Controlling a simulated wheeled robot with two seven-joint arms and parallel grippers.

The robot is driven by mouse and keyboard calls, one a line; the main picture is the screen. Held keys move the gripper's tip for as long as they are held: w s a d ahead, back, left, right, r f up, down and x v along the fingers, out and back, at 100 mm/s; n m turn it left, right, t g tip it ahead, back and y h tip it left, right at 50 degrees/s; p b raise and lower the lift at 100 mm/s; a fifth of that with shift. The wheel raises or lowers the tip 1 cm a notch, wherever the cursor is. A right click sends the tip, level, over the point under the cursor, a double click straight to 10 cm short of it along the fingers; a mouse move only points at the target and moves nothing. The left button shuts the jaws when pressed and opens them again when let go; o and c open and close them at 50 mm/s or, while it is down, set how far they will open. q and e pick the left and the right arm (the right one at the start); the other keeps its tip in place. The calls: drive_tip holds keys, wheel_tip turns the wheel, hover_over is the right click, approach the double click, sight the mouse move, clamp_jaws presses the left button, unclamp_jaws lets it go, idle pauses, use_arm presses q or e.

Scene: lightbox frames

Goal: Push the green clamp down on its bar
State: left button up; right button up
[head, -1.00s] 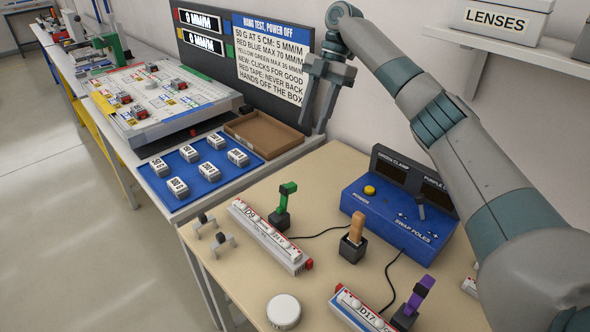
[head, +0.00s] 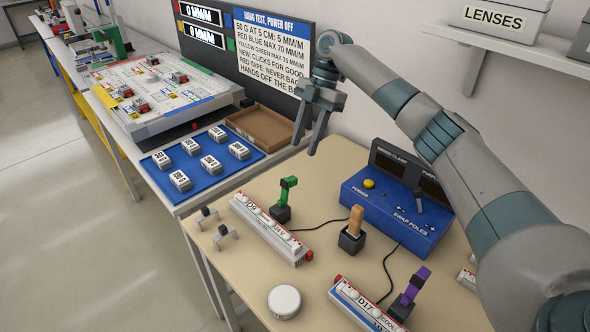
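The green clamp (head: 285,194) stands upright on a small dark base on the beige table, right behind the white bar marked D9 (head: 263,224). I cannot tell whether the clamp touches the bar. My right gripper (head: 307,135) hangs above the table's back edge, pointing down, up and a little right of the green clamp and apart from it. Its two fingers are spread with nothing between them. A purple clamp (head: 413,286) stands beside another bar, marked D17 (head: 352,305), at the front. My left gripper is not in view.
A wooden-handled tool in a dark block (head: 352,234) stands right of the clamp. Behind it is a blue power box (head: 395,225) with cables. A white round lid (head: 284,301) lies in front. A blue tray (head: 213,177) holds several weights.

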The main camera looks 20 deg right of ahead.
sight(294, 177)
drive_tip(key=p+x, duration=0.2)
drive_tip(key=x, duration=0.6)
drive_tip(key=shift+a+f+p, duration=0.1)
drive_tip(key=shift+f+p, duration=0.05)
drive_tip(key=shift+p, duration=0.15)
drive_tip(key=shift+x, duration=0.85)
clamp_jaws()
